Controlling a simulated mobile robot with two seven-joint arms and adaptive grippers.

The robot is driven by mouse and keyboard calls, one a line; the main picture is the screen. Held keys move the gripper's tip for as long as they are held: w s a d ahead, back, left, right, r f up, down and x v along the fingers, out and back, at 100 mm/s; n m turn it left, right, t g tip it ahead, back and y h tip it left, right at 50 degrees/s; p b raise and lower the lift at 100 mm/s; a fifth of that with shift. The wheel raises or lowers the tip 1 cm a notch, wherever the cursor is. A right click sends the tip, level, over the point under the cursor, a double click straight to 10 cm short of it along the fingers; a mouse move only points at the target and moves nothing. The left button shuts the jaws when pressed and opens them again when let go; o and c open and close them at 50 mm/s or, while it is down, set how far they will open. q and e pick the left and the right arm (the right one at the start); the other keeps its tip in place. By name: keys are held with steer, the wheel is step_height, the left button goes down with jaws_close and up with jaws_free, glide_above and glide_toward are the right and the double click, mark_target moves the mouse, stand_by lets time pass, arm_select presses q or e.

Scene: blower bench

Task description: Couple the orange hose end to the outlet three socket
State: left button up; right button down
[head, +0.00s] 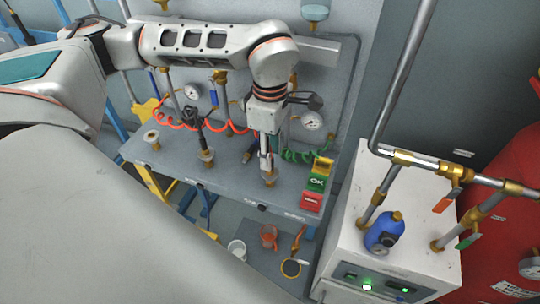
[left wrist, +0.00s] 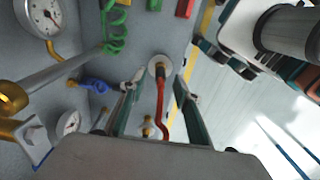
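In the left wrist view the gripper's fingers (left wrist: 156,84) are spread apart. An orange-red hose (left wrist: 160,100) runs between them without visibly touching either finger. Its far end meets the round pale socket (left wrist: 160,66); I cannot tell whether it is seated or only in front of it. The middle socket (head: 206,156) and left socket (head: 152,138) stand along the same bench. No outlet number is readable. My right gripper is not in view.
Green and red blocks (head: 311,200) sit at the bench's right end. Red and green coiled hoses (head: 305,156) and gauges (head: 312,121) are behind.

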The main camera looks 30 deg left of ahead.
arm_select(q)
step_height(320, 180, up, 10)
steer(key=shift+r, duration=0.1)
steer(key=shift+s, duration=0.15)
stand_by(0.5)
